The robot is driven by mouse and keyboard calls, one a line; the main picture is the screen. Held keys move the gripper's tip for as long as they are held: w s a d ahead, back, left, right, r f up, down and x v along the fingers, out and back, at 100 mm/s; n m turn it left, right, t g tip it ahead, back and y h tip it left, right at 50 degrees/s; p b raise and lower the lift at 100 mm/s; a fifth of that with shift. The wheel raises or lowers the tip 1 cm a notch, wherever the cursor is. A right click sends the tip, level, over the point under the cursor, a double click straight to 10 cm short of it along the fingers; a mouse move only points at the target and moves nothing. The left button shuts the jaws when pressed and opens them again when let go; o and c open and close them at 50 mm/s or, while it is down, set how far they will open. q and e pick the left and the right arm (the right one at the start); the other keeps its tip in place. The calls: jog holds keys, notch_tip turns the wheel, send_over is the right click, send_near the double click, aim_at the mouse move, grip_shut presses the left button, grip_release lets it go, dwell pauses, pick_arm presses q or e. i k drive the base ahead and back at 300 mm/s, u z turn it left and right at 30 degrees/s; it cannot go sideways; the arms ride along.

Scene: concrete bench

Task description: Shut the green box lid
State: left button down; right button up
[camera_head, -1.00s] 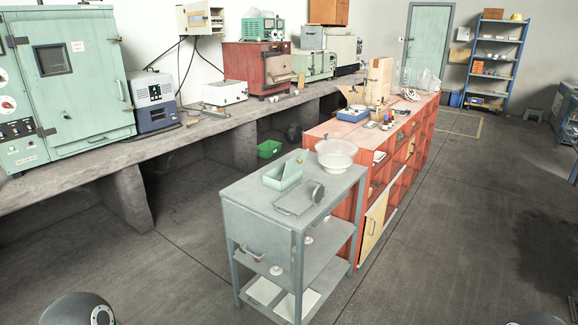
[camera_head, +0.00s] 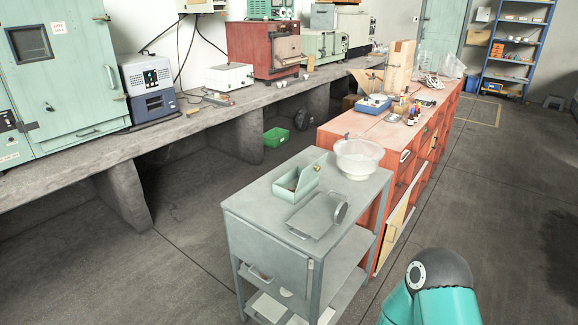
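A small pale green box (camera_head: 284,194) stands on the top of the grey metal cart, near its far left edge. Something small and brownish shows inside the box, too small to make out. Neither of my grippers shows in the view. Only a teal arm link of mine with a dark rounded cap is in view at the lower right, apart from the cart.
On the cart top (camera_head: 262,207) a grey flat device with a round part (camera_head: 316,214) lies in front of the box, and a translucent bowl (camera_head: 359,158) stands behind it. A red cabinet (camera_head: 340,132) adjoins behind. The floor left of the cart is clear.

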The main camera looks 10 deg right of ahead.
aim_at(311, 172)
jog(key=z, duration=0.15)
jog(key=i, duration=0.9)
jog(key=z, duration=2.5)
jog(key=i, duration=0.1)
jog(key=u, duration=3.15)
jog(key=k, duration=1.05)
jog(key=z, duration=0.75)
jog(key=i, duration=0.7)
